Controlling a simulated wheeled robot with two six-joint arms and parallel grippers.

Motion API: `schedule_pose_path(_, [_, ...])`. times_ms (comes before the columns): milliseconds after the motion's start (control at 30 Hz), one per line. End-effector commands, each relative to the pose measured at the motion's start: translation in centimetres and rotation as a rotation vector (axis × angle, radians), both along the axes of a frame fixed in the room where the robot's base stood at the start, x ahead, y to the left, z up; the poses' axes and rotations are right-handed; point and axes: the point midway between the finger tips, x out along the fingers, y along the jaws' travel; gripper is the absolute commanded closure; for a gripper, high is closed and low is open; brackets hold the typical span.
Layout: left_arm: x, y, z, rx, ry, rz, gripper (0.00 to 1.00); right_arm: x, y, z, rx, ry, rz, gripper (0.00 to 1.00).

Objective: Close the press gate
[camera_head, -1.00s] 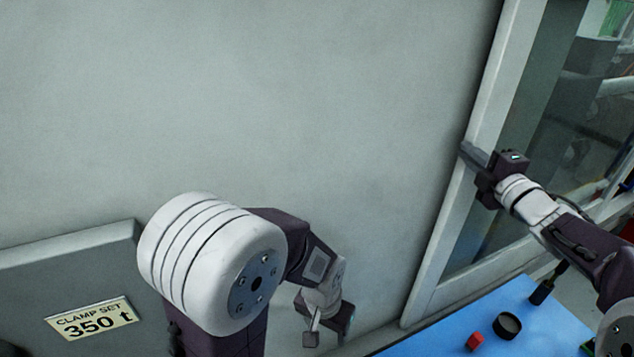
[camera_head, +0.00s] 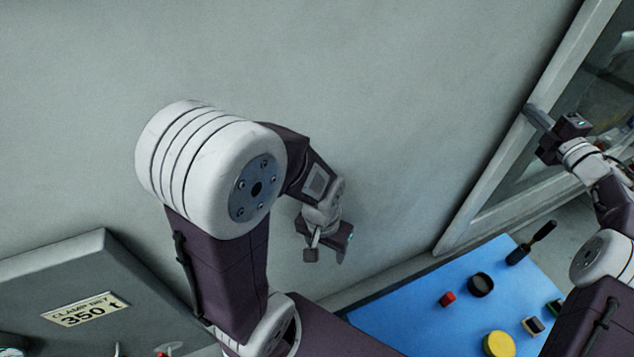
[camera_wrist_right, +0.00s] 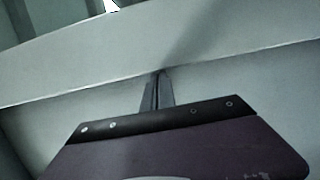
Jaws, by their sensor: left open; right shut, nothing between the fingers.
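The press gate shows as a pale grey frame (camera_head: 500,165) around a window at the right of the head view. My right gripper (camera_head: 540,118) is at the left upright of this frame, with its shut fingers pointing at it. In the right wrist view the two fingers (camera_wrist_right: 157,90) are together with nothing between them, and their tips meet the edge of a pale grey band (camera_wrist_right: 180,50). Whether they press on it I cannot tell. My left gripper (camera_head: 327,256) is open and empty, in front of the plain grey wall and away from the gate.
A blue tabletop (camera_head: 400,315) lies below the gate. It carries a red block (camera_head: 448,299), a black round cup (camera_head: 480,284), a yellow disc (camera_head: 498,344) and a dark-handled tool (camera_head: 530,243). The grey wall (camera_head: 330,60) is bare.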

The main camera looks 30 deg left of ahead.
Motion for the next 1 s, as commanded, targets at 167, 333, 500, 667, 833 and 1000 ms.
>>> schedule_pose_path(167, [0.0, 0.0, 1.2, 0.000, 0.000, 0.000, 0.43, 1.1, -1.0, 0.4, 0.001, -0.004, -0.008, 1.00])
schedule_pose_path(333, [0.0, 0.0, 1.5, 0.000, 0.000, 0.000, 0.43, 1.5, -1.3, 0.3, 0.001, -0.004, -0.007, 1.00])
schedule_pose_path(500, [0.0, 0.0, 1.5, 0.000, 0.000, 0.000, 0.43, 1.6, -1.4, 0.2, 0.001, -0.003, -0.007, 1.00])
schedule_pose_path(667, [0.0, 0.0, 1.5, 0.000, 0.000, 0.000, 0.43, 1.6, -1.3, 0.2, 0.001, -0.002, -0.006, 1.00])
schedule_pose_path(833, [0.0, 0.0, 1.5, 0.000, 0.000, 0.000, 0.43, 1.6, -1.3, 0.2, 0.000, -0.003, -0.005, 1.00])
schedule_pose_path(1000, [0.0, 0.0, 1.5, 0.000, 0.000, 0.000, 0.43, 1.6, -1.2, 0.2, 0.000, -0.003, -0.004, 1.00])
